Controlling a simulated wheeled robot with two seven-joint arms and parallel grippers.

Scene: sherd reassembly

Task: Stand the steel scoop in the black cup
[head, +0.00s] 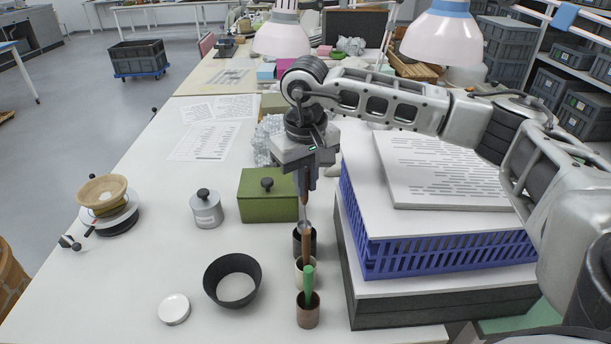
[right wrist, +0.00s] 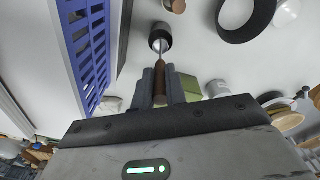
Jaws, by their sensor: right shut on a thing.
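My right gripper (head: 306,187) is shut on the brown handle of the steel scoop (head: 305,224), which hangs with its steel end down. In the right wrist view the gripper (right wrist: 160,72) grips the handle, and the scoop's steel end (right wrist: 159,43) overlaps the mouth of the black cup (right wrist: 164,29). In the head view the black cup (head: 297,243) stands upright right below the scoop, partly hidden by a brown-handled tool in front. I cannot tell whether the steel tip is inside the cup or just above it. My left gripper is out of view.
A cream cup (head: 299,273) with the brown-handled tool and a brown cup (head: 308,314) with a green-handled tool stand in front. A blue crate (head: 445,256) is close on the right. A green box (head: 262,207), grey canister (head: 207,212) and dark bowl (head: 220,291) are left.

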